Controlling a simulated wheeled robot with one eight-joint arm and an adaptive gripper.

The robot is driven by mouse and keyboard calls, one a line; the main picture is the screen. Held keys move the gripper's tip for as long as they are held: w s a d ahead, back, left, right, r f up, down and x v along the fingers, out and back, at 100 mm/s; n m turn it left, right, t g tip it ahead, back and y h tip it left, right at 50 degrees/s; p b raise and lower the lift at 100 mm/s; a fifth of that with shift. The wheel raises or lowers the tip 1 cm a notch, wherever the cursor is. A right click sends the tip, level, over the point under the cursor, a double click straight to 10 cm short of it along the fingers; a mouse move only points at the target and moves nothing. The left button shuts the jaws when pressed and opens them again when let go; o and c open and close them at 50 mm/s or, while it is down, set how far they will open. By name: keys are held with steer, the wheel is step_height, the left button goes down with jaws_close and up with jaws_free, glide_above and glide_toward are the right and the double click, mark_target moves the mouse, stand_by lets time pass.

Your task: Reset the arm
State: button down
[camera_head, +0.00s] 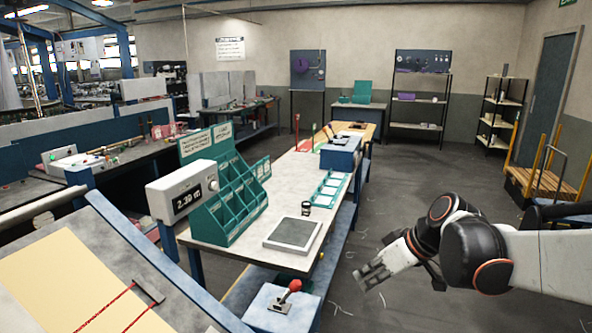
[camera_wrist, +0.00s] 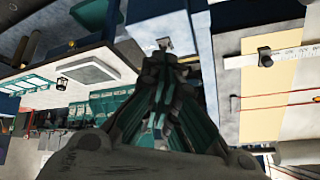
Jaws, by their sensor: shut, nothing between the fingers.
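My gripper (camera_head: 374,273) is at the lower right of the head view, at the end of my white and black arm. It hangs over the grey floor to the right of the long workbench (camera_head: 258,226). In the wrist view my gripper (camera_wrist: 165,60) points up from the bottom middle, with its fingers close together and nothing held. It is apart from the bench and from the objects on it.
A green compartment rack (camera_head: 228,205), a display box (camera_head: 187,193) and a grey tray (camera_head: 292,234) stand on the bench. A box with a red-knobbed lever (camera_head: 290,291) is lower down. A wooden cart (camera_head: 545,183) stands far right. The floor (camera_head: 420,185) between is mostly open.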

steer(key=s+d+f+m+t+h+b, duration=0.1)
steer(key=s+f+m+h+b, duration=0.1)
steer(key=s, duration=0.7)
steer(key=s+d+f+m+t+h+b, duration=0.1)
steer(key=s+m, duration=0.4)
steer(key=s, duration=0.5)
steer(key=shift+s+d+f+t+h+b, duration=0.2)
steer(key=shift+d+f+t+h+b, duration=0.2)
steer(key=shift+d+f+h+b, duration=0.55)
steer(key=shift+a+h, duration=0.2)
steer(key=shift+h, duration=0.05)
